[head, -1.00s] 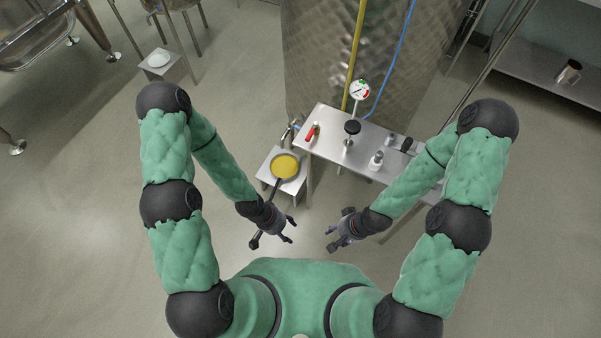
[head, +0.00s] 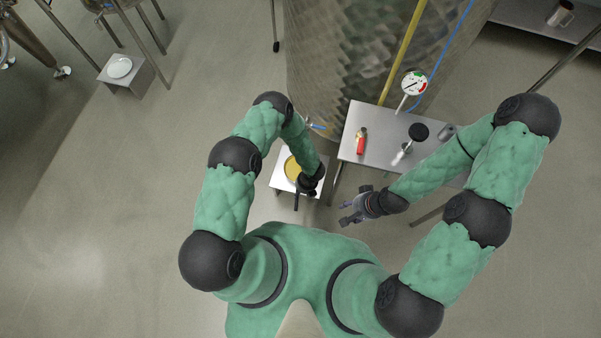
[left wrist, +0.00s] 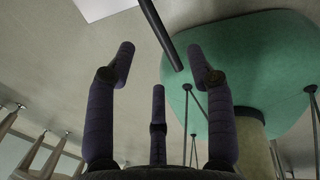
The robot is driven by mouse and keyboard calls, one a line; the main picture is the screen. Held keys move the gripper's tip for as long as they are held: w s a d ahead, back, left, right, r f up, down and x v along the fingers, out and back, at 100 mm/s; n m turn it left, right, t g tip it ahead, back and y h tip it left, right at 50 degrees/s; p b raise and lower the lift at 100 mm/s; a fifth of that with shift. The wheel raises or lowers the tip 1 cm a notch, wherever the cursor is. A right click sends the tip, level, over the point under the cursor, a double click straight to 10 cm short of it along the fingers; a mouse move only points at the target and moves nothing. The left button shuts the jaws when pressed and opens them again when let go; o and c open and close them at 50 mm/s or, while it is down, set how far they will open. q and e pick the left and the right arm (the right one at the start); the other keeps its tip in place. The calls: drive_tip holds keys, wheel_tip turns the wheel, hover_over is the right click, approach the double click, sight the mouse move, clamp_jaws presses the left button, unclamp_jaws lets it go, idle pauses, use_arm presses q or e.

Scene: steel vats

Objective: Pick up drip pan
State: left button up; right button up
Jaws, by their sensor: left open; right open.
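The drip pan (head: 291,168), round with a yellow inside, sits on a small pale stand (head: 283,185) by the vat's tap. Its dark handle (head: 297,202) sticks out toward my body. My left gripper (head: 304,190) is over the near right side of the pan, beside the handle, and hides part of the pan. In the left wrist view the fingers are open, and the dark handle (left wrist: 162,35) shows between and beyond the fingertips, not gripped. My right gripper (head: 347,213) is open and empty, right of the stand and in front of the steel table.
A large steel vat (head: 340,60) stands behind. Another stand with a white dish (head: 119,68) is far left.

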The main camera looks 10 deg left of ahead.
use_arm(q)
drive_tip(key=f+b, duration=0.1)
drive_tip(key=f, duration=0.1)
drive_tip(key=a+f+b, duration=0.1)
drive_tip(key=f, duration=0.2)
drive_tip(key=shift+a+f, duration=0.1)
drive_tip(key=shift+f, duration=0.1)
drive_tip(key=f+b, duration=0.1)
drive_tip(key=f, duration=0.1)
drive_tip(key=a+f+b, duration=0.1)
drive_tip(key=f, duration=0.2)
drive_tip(key=shift+a+b, duration=0.2)
drive_tip(key=shift+b, duration=0.15)
drive_tip(key=shift+r, duration=0.1)
drive_tip(key=shift+w, duration=0.1)
clamp_jaws()
